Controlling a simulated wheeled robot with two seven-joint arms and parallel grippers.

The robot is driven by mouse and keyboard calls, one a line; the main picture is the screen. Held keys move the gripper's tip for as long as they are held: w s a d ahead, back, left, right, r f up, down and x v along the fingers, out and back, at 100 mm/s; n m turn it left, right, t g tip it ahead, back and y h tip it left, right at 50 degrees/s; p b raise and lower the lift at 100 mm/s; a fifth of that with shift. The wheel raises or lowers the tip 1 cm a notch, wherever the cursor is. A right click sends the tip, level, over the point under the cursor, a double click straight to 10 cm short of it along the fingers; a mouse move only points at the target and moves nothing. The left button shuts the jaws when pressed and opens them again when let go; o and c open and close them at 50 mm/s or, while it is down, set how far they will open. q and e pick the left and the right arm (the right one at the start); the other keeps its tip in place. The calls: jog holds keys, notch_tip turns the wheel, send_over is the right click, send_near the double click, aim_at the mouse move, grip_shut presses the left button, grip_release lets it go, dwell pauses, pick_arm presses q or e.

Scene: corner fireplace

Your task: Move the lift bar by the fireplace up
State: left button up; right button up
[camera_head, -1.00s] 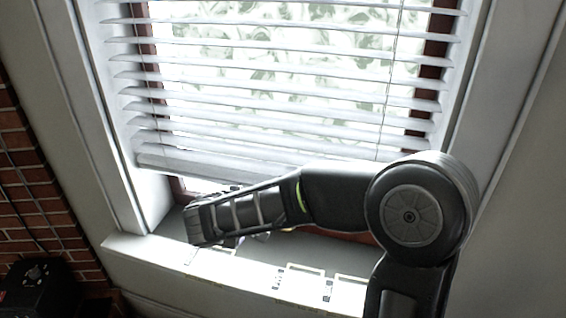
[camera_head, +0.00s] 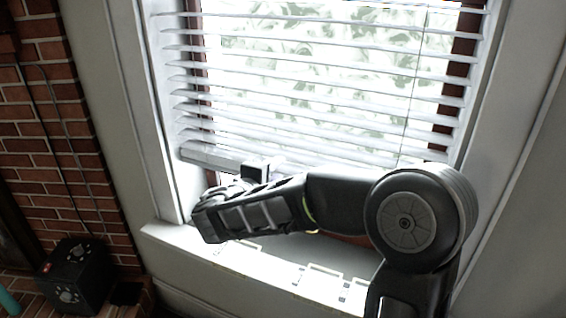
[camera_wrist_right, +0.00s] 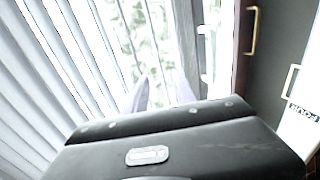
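My right arm reaches in from the lower right, and my right gripper (camera_head: 257,171) is at the lower edge of the blind, close to the rail. In the right wrist view, the two pale fingertips (camera_wrist_right: 162,92) stand apart, with bright blind and window behind them. I cannot tell whether they touch the rail. My left gripper is not in view.
The white slats (camera_head: 310,80) hang over the bright window. A pale sill (camera_head: 290,275) with handle-like fittings runs below. A brick wall (camera_head: 60,130) and a black box with knobs (camera_head: 78,275) are at the left. Window trim stands on both sides.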

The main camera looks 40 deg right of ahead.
aim_at(291, 158)
jog(key=p+x, duration=0.1)
jog(key=x, duration=0.4)
grip_shut()
dwell(1.4)
grip_release()
jog(key=b+v, duration=0.2)
jog(key=v, duration=0.6)
